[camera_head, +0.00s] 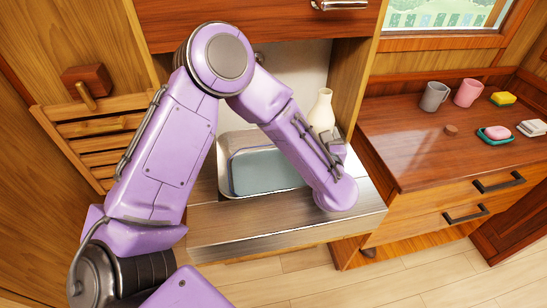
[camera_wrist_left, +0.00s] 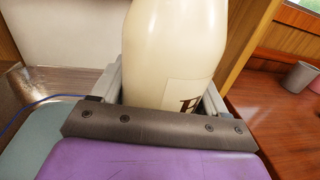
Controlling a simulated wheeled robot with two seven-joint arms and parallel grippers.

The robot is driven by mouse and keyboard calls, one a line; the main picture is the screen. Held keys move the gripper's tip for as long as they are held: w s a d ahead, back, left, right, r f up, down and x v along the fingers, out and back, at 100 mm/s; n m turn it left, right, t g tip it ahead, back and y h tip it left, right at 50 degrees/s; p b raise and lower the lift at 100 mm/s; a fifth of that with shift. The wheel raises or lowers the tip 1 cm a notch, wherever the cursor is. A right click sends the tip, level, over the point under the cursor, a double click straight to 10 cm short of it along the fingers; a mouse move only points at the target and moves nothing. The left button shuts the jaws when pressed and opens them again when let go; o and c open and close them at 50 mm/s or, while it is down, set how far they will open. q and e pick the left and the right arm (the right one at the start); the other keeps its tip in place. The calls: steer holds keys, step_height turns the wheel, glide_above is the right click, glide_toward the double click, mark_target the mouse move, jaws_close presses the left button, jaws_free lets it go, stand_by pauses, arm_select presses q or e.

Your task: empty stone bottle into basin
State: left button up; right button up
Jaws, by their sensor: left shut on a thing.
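The cream stone bottle (camera_head: 322,110) stands roughly upright at the right of the niche, its lower part hidden by my arm. My left gripper (camera_head: 334,143) is shut on it. In the left wrist view the bottle (camera_wrist_left: 172,50) sits between the two jaws, with part of a dark letter on a pale label showing. The basin (camera_head: 223,150) is sunk in the counter to the left of the bottle, with a flat blue-grey surface inside. My left forearm covers part of its right side. My right gripper is in neither view.
The niche's wooden side wall (camera_head: 353,85) stands close right of the bottle.

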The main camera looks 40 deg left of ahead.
arm_select(q)
steer(key=shift+r, duration=0.1)
steer(key=shift+a, duration=0.15)
steer(key=shift+s, duration=0.1)
steer(key=shift+r+p, duration=0.35)
steer(key=shift+p, duration=0.05)
step_height(320, 180, up, 2)
steer(key=shift+r+p, duration=0.2)
steer(key=shift+p, duration=0.25)
